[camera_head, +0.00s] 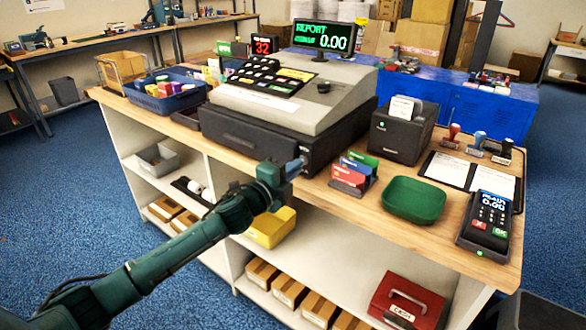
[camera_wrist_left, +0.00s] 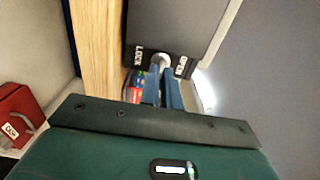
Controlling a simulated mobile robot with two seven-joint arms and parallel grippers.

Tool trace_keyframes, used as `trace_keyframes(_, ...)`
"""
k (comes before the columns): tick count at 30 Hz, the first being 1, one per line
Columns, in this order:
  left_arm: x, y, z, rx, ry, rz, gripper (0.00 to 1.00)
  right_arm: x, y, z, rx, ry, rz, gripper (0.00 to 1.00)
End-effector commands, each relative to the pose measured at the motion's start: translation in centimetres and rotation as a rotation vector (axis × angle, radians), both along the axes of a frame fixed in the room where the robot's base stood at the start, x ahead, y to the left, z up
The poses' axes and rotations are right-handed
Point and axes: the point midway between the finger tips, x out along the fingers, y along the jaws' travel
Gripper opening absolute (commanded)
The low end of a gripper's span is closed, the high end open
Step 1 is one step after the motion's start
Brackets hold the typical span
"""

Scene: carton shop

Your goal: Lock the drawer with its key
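The cash drawer (camera_head: 255,140) is a dark box under the grey till, its front pushed in. Its lock (camera_wrist_left: 161,60) shows in the left wrist view as a pale round face between the labels LOCK and OPEN. My left gripper (camera_head: 297,165) is at the right end of the drawer front. Its two blue-grey fingers (camera_wrist_left: 163,88) are close together with their tips at the lock, apparently around the key. The key itself is almost wholly hidden by the fingertips, so its turn cannot be read. My right gripper is not in view.
On the wooden counter (camera_head: 340,215), a card holder (camera_head: 353,175), green tray (camera_head: 414,199) and card terminal (camera_head: 487,222) stand right of the drawer. A receipt printer (camera_head: 402,135) is behind them. A red cash box (camera_head: 407,302) and yellow bin (camera_head: 271,228) sit on shelves below.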

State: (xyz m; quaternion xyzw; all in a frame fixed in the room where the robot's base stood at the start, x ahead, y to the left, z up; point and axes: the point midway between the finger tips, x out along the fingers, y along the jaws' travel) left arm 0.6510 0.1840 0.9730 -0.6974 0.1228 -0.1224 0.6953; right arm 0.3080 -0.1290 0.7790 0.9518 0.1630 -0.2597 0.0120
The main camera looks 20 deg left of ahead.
Motion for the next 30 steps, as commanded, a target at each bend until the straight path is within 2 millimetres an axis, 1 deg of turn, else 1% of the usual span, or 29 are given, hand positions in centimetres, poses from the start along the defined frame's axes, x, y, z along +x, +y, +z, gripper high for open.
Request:
trace_keyframes(11,0.02,0.00,0.04,0.003,-0.002,0.000,0.00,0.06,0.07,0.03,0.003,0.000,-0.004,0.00)
trace_keyframes(12,0.03,0.01,0.04,0.003,-0.002,0.000,0.07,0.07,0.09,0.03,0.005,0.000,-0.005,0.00)
trace_keyframes(19,0.01,0.01,0.04,0.002,-0.002,0.000,0.26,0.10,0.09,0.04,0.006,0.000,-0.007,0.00)
trace_keyframes(26,-0.02,0.02,0.01,0.003,-0.001,0.000,0.26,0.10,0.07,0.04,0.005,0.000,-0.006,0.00)
trace_keyframes(30,-0.70,0.32,-0.12,0.004,0.001,0.001,0.26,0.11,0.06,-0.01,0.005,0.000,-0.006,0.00)
